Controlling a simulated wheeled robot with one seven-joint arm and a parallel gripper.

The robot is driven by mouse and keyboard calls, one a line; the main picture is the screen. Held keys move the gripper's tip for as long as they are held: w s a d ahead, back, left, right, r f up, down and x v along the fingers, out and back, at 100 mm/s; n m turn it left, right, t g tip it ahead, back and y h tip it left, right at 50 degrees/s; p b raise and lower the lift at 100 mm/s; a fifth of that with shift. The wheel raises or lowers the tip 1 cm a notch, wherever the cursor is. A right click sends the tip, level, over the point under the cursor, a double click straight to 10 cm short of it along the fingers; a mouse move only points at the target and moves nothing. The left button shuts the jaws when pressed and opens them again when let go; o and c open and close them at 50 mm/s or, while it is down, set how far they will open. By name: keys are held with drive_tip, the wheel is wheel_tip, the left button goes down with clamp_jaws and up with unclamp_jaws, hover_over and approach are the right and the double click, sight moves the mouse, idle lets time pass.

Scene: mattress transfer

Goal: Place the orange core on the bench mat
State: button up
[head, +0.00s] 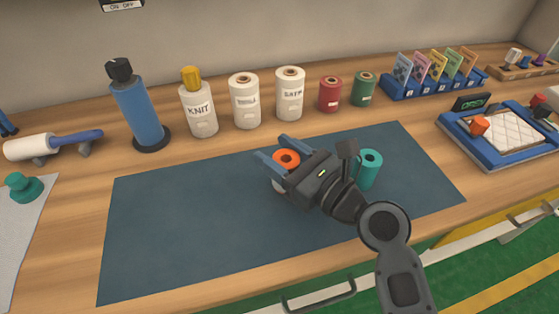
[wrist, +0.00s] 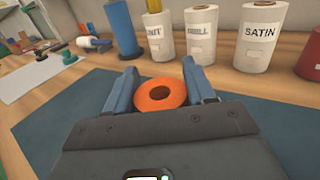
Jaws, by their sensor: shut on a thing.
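The orange core (head: 287,158) is a short ring with a hole in its top. My gripper (head: 276,155) is shut on it, over the dark blue bench mat (head: 190,230). The wrist view shows the orange core (wrist: 160,95) between the two blue fingers of my gripper (wrist: 163,90), with its hole facing up. A pale round shape (head: 279,185) shows just under the core in the head view, mostly hidden by my gripper. I cannot tell whether the core touches anything below it.
A teal core (head: 369,170) stands on the mat just right of my gripper. Spools, including a KNIT one (head: 199,110), and a blue cylinder (head: 136,108) line the back. A blue-framed tray (head: 487,152) holds a quilted white pad at right. The mat's left half is clear.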

drive_tip(key=shift+f, duration=0.95)
drive_tip(key=shift+f, duration=0.1)
drive_tip(key=o, duration=1.1)
drive_tip(key=shift+s, duration=0.1)
drive_tip(key=b+v, duration=0.1)
drive_tip(key=v, duration=1.1)
